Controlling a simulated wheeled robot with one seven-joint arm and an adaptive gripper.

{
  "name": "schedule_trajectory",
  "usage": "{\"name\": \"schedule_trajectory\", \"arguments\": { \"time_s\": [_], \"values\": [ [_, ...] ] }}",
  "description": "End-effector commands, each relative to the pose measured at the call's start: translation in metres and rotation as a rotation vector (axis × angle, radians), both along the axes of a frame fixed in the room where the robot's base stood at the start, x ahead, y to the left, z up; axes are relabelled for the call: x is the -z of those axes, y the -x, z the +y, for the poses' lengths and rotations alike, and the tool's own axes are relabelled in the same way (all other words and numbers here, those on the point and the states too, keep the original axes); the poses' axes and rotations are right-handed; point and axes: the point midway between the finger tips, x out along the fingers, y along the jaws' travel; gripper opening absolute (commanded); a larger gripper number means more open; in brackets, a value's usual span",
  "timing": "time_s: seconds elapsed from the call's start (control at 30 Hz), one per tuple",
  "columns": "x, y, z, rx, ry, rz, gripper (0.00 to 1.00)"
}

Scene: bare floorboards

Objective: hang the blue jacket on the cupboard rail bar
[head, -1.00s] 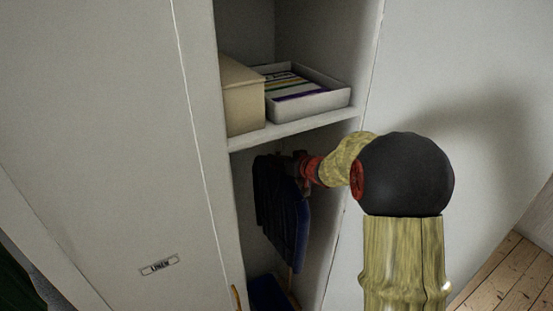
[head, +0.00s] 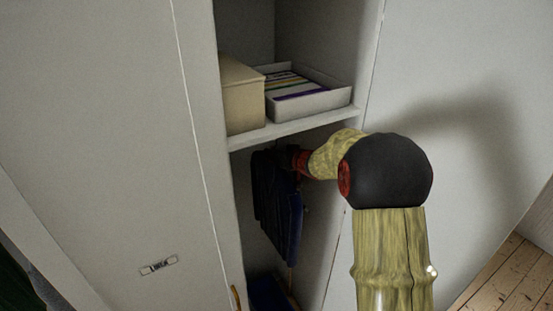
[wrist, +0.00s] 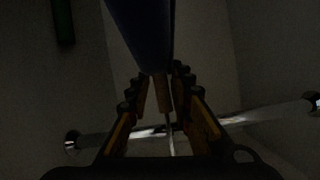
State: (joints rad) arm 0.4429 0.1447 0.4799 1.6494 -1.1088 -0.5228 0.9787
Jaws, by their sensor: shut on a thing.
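The blue jacket (head: 278,210) hangs inside the cupboard's lower compartment, below the shelf, in the head view. In the wrist view its dark blue cloth (wrist: 143,35) fills the top middle. My gripper (wrist: 160,85) is shut on a light brown part of the jacket's hanger, with a thin metal hook stem running down from it. The rail bar (wrist: 250,118) is a shiny metal bar crossing the lower wrist view behind the fingers. The stem overlaps the bar there; I cannot tell whether the hook is over it. The head view hides the rail.
The shelf (head: 292,130) above holds a tan box (head: 240,95) and a white tray (head: 318,103) with papers or folders. The left door (head: 105,130) is labelled LINEN. Another dark blue thing (head: 266,292) lies low in the compartment. Cupboard walls are close on both sides.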

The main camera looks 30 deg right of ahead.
Motion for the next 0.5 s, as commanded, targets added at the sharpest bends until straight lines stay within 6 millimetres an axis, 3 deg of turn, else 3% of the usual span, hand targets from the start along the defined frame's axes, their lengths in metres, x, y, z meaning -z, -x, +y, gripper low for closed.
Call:
{"name": "schedule_trajectory", "arguments": {
  "time_s": [0.5],
  "values": [
    [-0.001,-0.037,0.002,-0.002,0.000,-0.003,0.00]
  ]
}}
